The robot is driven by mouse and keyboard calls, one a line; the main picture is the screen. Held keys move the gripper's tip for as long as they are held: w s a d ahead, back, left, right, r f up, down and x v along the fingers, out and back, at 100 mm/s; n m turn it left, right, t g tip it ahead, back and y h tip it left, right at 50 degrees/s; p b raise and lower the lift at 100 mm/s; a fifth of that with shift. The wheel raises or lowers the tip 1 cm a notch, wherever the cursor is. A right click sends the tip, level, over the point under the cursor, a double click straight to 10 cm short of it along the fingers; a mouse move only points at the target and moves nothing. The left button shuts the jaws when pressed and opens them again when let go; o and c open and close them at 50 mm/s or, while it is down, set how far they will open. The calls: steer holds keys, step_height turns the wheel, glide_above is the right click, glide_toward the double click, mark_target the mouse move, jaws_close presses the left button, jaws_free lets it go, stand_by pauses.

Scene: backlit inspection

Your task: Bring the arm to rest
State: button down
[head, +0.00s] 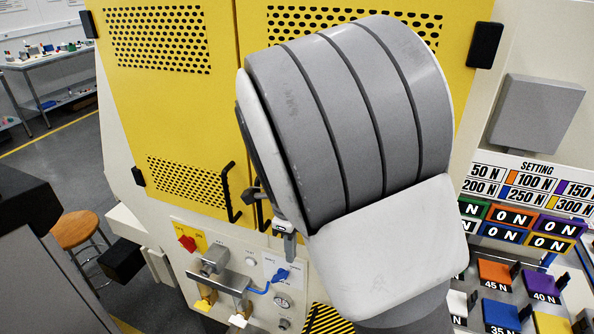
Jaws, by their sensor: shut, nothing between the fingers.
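My arm (350,120), with grey ribbed bands and a white link (390,250), fills the middle and right of the head view, close to the camera. My gripper (290,246) shows only as a small grey finger part below the left edge of the arm. The rest of it is hidden behind the arm. It is shut, and nothing shows held in it. It appears in front of the yellow cabinet's lower edge, above the control panel; I cannot tell the gap.
A yellow cabinet (175,110) with black handles stands behind the arm. Below is a panel with a red switch (187,243) and blue knob (281,275). Labelled coloured blocks (495,273) lie at the lower right. A wooden stool (76,230) stands left.

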steer(key=shift+r, duration=0.1)
steer(key=s+d+r+n+t, duration=0.5)
steer(key=s+d+r+n, duration=1.1)
steer(key=n, duration=0.6)
steer(key=shift+s+d+r, duration=0.2)
steer(key=shift+s+r, duration=0.25)
steer(key=shift+s, duration=0.3)
steer(key=shift+d, duration=0.1)
